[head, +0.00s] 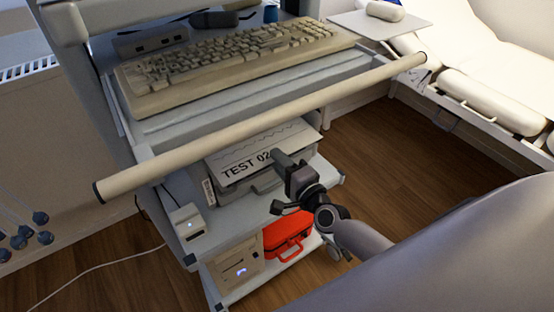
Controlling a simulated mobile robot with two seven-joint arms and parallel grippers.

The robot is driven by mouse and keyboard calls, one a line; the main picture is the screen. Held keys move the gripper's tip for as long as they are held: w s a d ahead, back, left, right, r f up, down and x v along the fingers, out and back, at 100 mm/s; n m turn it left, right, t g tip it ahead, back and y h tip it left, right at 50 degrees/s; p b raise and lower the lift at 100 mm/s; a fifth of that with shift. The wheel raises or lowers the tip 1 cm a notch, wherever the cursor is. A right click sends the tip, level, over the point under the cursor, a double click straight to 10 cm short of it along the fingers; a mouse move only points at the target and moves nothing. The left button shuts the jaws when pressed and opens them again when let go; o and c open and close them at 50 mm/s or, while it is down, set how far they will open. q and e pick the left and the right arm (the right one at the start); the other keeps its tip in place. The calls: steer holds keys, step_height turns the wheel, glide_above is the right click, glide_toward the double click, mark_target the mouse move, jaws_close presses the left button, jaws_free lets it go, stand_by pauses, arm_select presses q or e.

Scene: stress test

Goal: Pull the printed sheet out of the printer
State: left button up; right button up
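The printed sheet (236,168) is white, with a wavy line and the text "TEST 02" showing. It lies on top of the grey printer (262,184), which stands on a shelf of the cart under the beige handle bar. My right gripper (281,158) reaches in from the right, its fingers at the right part of the sheet and covering the end of the text. Whether the fingers are open, or touch or grip the paper, I cannot tell. My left gripper is not in view.
The handle bar (270,122) crosses above the printer, below the keyboard (230,62). A white box (187,221) stands left of the printer. A red case (287,236) and a beige box (236,263) sit on the lower shelf. Bare floor lies right of the cart.

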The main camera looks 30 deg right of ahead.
steer(key=shift+w, duration=0.2)
jaws_close()
steer(key=shift+r, duration=0.15)
steer(key=shift+s, duration=0.15)
